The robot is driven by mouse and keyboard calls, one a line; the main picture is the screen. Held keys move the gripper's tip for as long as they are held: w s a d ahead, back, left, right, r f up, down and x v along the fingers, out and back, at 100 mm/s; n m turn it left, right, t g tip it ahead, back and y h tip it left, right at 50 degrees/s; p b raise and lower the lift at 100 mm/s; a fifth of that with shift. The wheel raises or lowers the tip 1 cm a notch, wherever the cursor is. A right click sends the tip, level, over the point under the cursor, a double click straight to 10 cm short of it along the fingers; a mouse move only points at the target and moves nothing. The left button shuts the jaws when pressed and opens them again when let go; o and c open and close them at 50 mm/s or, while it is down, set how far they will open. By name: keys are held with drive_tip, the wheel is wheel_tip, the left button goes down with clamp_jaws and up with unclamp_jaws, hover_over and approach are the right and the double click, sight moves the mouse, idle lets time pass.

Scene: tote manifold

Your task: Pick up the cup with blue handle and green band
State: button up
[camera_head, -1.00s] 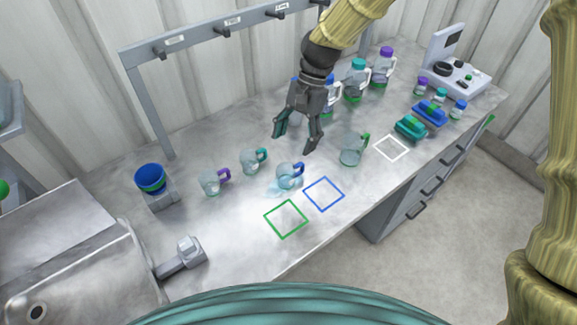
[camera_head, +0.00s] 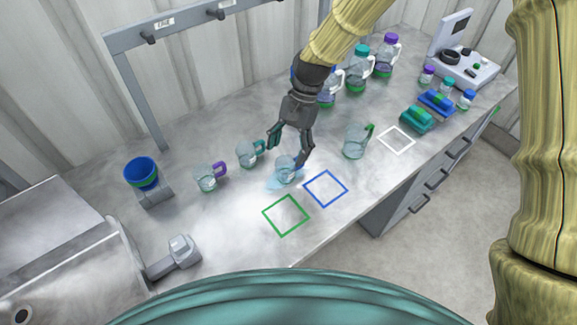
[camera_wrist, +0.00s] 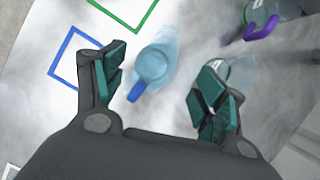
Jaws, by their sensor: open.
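The clear cup with the blue handle (camera_head: 286,171) stands on the grey bench, with a light blue patch around it. In the wrist view the same cup (camera_wrist: 154,62) lies between my fingers, ahead of the palm, its blue handle pointing back toward the palm. I cannot clearly make out its green band. My gripper (camera_head: 290,150) is open and empty, pointing down just over the cup; one finger hides part of the handle in the head view. In the wrist view my gripper (camera_wrist: 163,70) has a finger on either side of the cup, with gaps.
A teal-handled cup (camera_head: 247,155) is close by; it shows beside my right finger in the wrist view. A purple-handled cup (camera_head: 207,179) stands farther left, a green-handled cup (camera_head: 354,143) to the right. Blue (camera_head: 326,203) and green (camera_head: 285,232) square outlines lie on clear bench in front.

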sight(281, 176)
drive_tip(key=shift+s+a+f+p, duration=0.2)
drive_tip(key=shift+s+f+p, duration=0.2)
drive_tip(key=shift+f+p, duration=0.1)
drive_tip(key=shift+p+x, duration=0.7)
drive_tip(key=shift+x, duration=1.4)
drive_tip(key=shift+d, duration=0.1)
drive_tip(key=c, duration=1.1)
